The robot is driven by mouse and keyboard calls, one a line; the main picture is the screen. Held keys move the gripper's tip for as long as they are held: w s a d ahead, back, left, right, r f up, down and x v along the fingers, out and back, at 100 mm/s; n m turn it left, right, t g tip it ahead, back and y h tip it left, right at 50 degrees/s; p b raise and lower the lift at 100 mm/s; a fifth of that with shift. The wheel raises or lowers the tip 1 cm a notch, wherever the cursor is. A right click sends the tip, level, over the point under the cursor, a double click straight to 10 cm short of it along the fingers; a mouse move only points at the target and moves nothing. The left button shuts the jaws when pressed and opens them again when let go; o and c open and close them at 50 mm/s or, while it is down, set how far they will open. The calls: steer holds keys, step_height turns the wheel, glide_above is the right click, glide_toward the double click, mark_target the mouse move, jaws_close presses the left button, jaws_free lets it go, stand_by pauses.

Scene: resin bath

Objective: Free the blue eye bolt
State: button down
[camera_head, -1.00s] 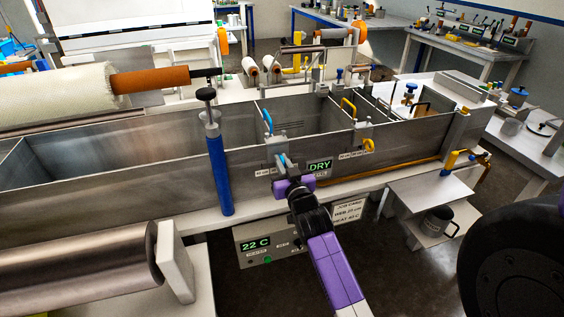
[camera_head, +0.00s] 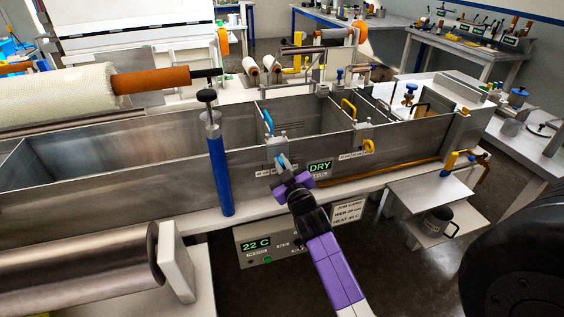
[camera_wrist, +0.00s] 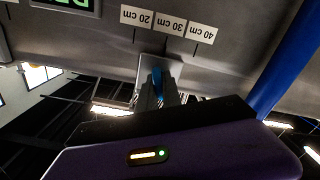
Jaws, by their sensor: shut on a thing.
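The blue eye bolt (camera_head: 282,160) is at the front wall of the metal tank, below the blue loop handle (camera_head: 267,122). My gripper (camera_head: 285,169) reaches it from the front and is shut on it. In the wrist view the blue of the bolt (camera_wrist: 157,78) shows between the fingertips (camera_wrist: 157,96), in front of a light metal block on the wall. The fingers and purple gripper body hide most of the bolt. I cannot tell whether its thread is still in the block.
A tall blue post (camera_head: 219,175) stands left of my gripper. A green "DRY" display (camera_head: 320,166) is close on the right.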

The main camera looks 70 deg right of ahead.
steer(key=n+p, duration=0.1)
steer(key=n, duration=0.2)
steer(key=shift+w+a+n, duration=0.1)
steer(key=shift+n, duration=0.3)
steer(key=shift+f+n+p, duration=0.1)
steer(key=shift+n+p, duration=0.25)
steer(key=shift+n, duration=1.35)
steer(key=c, duration=1.5)
jaws_free()
steer(key=shift+c, duration=0.2)
